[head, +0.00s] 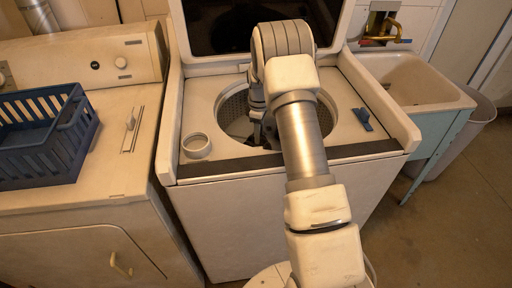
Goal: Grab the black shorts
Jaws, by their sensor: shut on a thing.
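My gripper (262,136) reaches down into the round drum opening of the top-loading washer (200,170). It is shut on a dark thing, taken to be the black shorts, low in the opening. My own arm covers much of the opening, so the shape of the cloth and the fingertips are hard to make out. The washer's lid (345,28) stands open behind my arm.
A white ring-shaped item (196,146) sits on the washer top left of the opening, and a small blue item (363,119) lies to its right. A blue basket (45,140) stands on the dryer (110,185) at left. A utility sink (415,82) is at right.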

